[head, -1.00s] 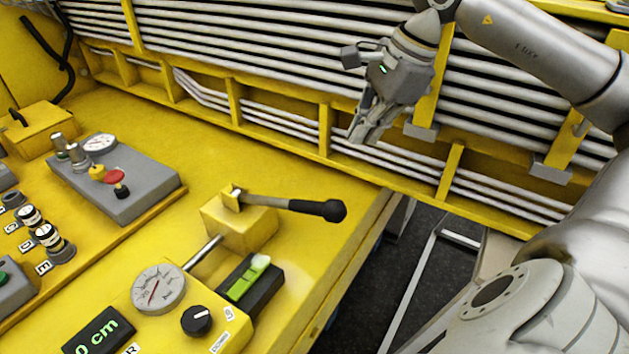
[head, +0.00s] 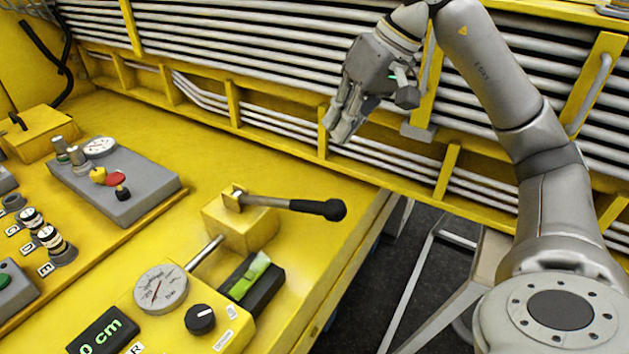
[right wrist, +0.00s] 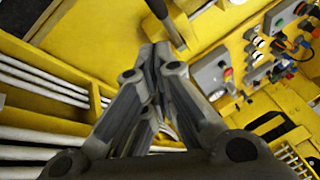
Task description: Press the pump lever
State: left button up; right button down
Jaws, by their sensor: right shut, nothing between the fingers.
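The pump lever (head: 290,206) is a metal rod with a black grip that points right from a yellow pump block (head: 240,226) on the yellow bench. My right gripper (head: 338,137) is above and behind the lever's black end in the head view, clear of it. Its fingers are shut and hold nothing. In the right wrist view my right gripper (right wrist: 155,55) fills the middle, and part of the lever (right wrist: 160,12) shows at the top. My left gripper is not in these views.
A round gauge (head: 161,288), a black knob (head: 200,319) and a green-lit switch (head: 252,280) sit in front of the pump block. A grey panel (head: 120,190) with red and yellow buttons is at left. Silver pipes (head: 290,60) run along the back. The bench's right edge drops to dark floor.

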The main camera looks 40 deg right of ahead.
jog(key=n, duration=0.1)
jog(key=a+r+n, duration=0.1)
jog(key=n, duration=0.1)
jog(key=shift+w+a, duration=0.15)
jog(key=shift+a, duration=0.05)
jog(key=x, duration=0.4)
jog(key=s+p+x, duration=0.1)
jog(key=x, duration=0.3)
jog(key=s+f+p+x, duration=0.1)
jog(key=x, duration=0.3)
jog(key=shift+d+f, duration=0.25)
jog(key=shift+d, duration=0.05)
jog(key=shift+f, duration=0.15)
